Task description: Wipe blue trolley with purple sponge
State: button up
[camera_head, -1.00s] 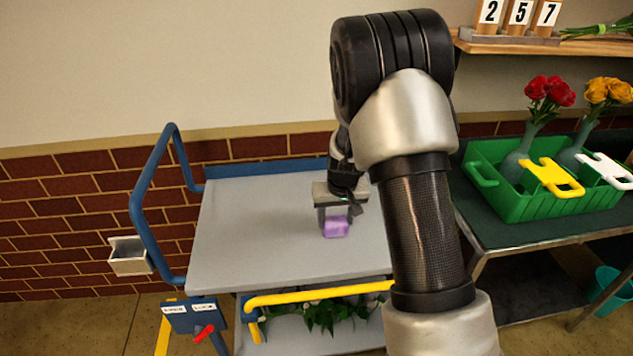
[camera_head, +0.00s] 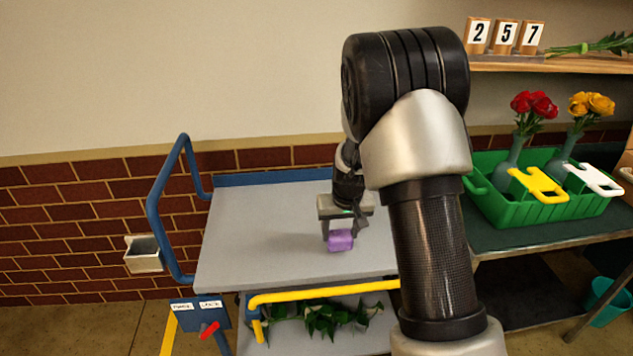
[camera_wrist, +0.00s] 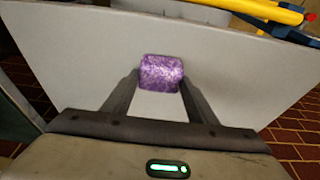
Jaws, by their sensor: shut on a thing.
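The blue trolley has a grey top (camera_head: 255,235) with a blue back edge and a blue handle (camera_head: 158,200) on its left. My gripper (camera_head: 341,232) is over the right part of the top, pointing down, shut on the purple sponge (camera_head: 340,241). In the wrist view the speckled purple sponge (camera_wrist: 161,72) sits between the two fingertips (camera_wrist: 160,82), with the grey top (camera_wrist: 75,55) behind it. The sponge is at or just above the surface; I cannot tell whether it touches. My arm hides the right end of the trolley.
A yellow bar (camera_head: 320,292) runs along the trolley's front, above a lower shelf with green leaves (camera_head: 322,317). A labelled blue box with a red lever (camera_head: 209,330) is at front left. Right, a green crate (camera_head: 540,205) holds vases of roses. The trolley top's left is clear.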

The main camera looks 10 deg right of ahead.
jog(key=shift+r+p, duration=1.4)
jog(key=shift+r, duration=1.15)
